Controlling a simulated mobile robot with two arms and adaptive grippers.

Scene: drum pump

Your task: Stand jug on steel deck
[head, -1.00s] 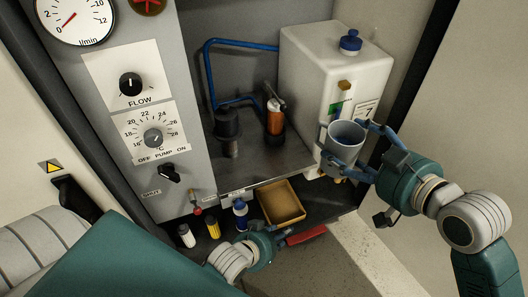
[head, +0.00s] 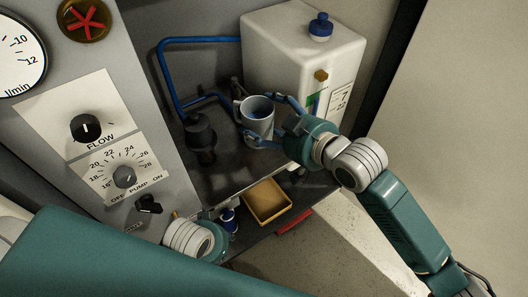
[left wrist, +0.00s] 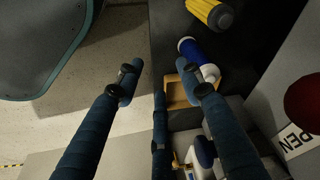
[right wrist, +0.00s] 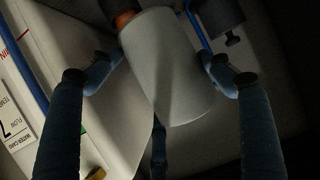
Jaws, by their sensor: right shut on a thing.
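The jug (head: 257,125), a pale grey cup with a dark bluish inside, is held over the steel deck (head: 222,174) in the head view. My right gripper (head: 268,121) is shut on it, with one finger on each side. In the right wrist view the jug (right wrist: 168,75) fills the space between the fingers and looks slightly tilted there. I cannot tell whether its base touches the deck. My left gripper (left wrist: 167,86) is open and empty in the left wrist view, above the lower shelf; its fingers are hidden in the head view.
A white tank (head: 290,50) with a blue cap stands behind the jug. A dark cylindrical fitting (head: 200,135) and blue pipe (head: 168,75) are left of it. An orange part (right wrist: 124,18) is close behind the jug. Below are a yellow tray (head: 268,203) and blue-white bottle (left wrist: 197,58). The deck's front is clear.

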